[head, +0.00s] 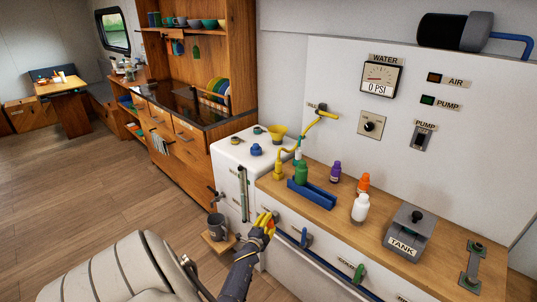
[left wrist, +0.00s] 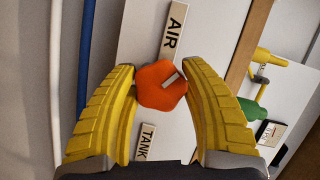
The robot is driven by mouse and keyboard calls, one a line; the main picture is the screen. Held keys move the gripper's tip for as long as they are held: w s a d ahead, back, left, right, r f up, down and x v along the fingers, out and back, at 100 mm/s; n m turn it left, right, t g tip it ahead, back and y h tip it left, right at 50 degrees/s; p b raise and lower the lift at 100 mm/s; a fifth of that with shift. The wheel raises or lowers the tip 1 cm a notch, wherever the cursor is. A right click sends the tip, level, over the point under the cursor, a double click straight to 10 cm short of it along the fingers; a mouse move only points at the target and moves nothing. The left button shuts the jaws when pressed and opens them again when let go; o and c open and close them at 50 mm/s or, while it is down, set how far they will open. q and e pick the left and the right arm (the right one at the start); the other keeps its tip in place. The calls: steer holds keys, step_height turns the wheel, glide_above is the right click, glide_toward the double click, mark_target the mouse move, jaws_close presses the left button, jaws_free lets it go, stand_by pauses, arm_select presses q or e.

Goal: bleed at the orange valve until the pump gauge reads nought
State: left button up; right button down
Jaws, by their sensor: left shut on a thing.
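The pump gauge (head: 381,77), under the WATER label, reads 0 PSI. The pump switch (head: 423,138) is on the wall panel to its right. My right gripper is out of sight.
Bottles, including a white one (head: 360,208), and a blue tray (head: 311,196) stand on the wooden counter (head: 332,207). A grey TANK box (head: 409,232) is at the right. A grey mug (head: 217,227) sits on a small shelf left of my gripper. The floor at left is clear.

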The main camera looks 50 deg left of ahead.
arm_select(q)
steer(key=m+t, duration=0.1)
steer(key=m, duration=0.2)
steer(key=m+t+y, duration=0.1)
steer(key=m, duration=0.1)
steer(key=shift+m, duration=0.4)
steer(key=shift+a+m+t, duration=0.1)
steer(key=shift+m+t, duration=0.6)
steer(key=shift+m, duration=0.9)
steer(key=shift+r+m+t, duration=0.2)
steer(key=shift+m+t, duration=0.1)
steer(key=shift+m, duration=0.6)
steer(key=o, duration=1.2)
steer(key=shift+o, duration=0.2)
steer(key=shift+s+f, duration=0.1)
steer(key=shift+s, duration=0.05)
steer(key=shift+s+d+f, duration=0.2)
steer(key=shift+s+d, duration=0.2)
steer(key=shift+s, duration=0.1)
steer(key=v, duration=1)
steer(key=shift+s, duration=0.3)
